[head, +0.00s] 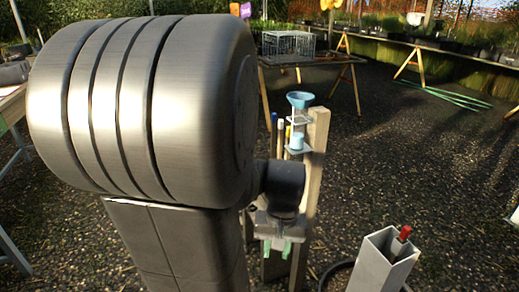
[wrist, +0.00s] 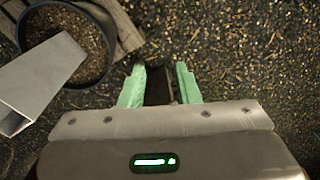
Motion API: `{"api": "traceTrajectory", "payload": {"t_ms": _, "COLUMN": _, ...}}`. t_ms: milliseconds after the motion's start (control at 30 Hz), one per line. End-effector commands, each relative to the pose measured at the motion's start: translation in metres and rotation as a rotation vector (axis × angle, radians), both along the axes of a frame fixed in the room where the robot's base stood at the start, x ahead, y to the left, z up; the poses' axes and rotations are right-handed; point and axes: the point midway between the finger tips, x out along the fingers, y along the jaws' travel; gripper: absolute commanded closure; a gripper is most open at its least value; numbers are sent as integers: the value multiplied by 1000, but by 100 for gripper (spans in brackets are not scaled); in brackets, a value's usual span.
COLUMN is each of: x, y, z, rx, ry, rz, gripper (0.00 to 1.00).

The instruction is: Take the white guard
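A pale grey-white square tube, the likeliest white guard (head: 383,264), stands tilted at the lower right of the head view. A red-capped stick pokes out of its open top. In the wrist view a pale square tube (wrist: 48,78) lies across the left side; it looks like the same one. My gripper (head: 277,246) is left of the tube in the head view, clearly apart from it. In the wrist view its two green fingers (wrist: 160,82) are spread. A dark brown thing shows between or beyond them; I cannot tell whether they touch it.
A wooden post (head: 313,165) stands just behind my gripper, with a blue funnel (head: 300,99) and a holder beside it. A dark round pot (wrist: 104,32) borders the tube in the wrist view. A table with a wire crate (head: 289,45) is farther back. Gravel at right is open.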

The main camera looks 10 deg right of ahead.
Motion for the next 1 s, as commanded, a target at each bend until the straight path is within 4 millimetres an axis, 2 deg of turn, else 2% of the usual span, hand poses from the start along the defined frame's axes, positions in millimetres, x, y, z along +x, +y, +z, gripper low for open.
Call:
{"api": "traceTrajectory", "payload": {"t_ms": 33, "x": 7, "y": -24, "z": 14, "rx": -6, "ry": 2, "rz": 21, "gripper": 71}}
{"api": "traceTrajectory", "payload": {"t_ms": 233, "x": 17, "y": -119, "z": 33, "rx": -29, "ry": 3, "rz": 173, "gripper": 71}}
{"api": "traceTrajectory", "payload": {"t_ms": 400, "x": 1, "y": -202, "z": 39, "rx": -45, "ry": 8, "rz": 298, "gripper": 71}}
{"api": "traceTrajectory", "payload": {"t_ms": 500, "x": -14, "y": -240, "z": 39, "rx": -50, "ry": 13, "rz": 358, "gripper": 71}}
{"api": "traceTrajectory", "payload": {"t_ms": 600, "x": -27, "y": -266, "z": 38, "rx": -54, "ry": 17, "rz": 404, "gripper": 71}}
{"api": "traceTrajectory", "payload": {"t_ms": 700, "x": -35, "y": -279, "z": 36, "rx": -56, "ry": 19, "rz": 430, "gripper": 71}}
{"api": "traceTrajectory", "payload": {"t_ms": 867, "x": -37, "y": -284, "z": 19, "rx": -55, "ry": 20, "rz": 443, "gripper": 71}}
{"api": "traceTrajectory", "payload": {"t_ms": 1000, "x": -37, "y": -283, "z": -11, "rx": -53, "ry": 20, "rz": 442, "gripper": 71}}
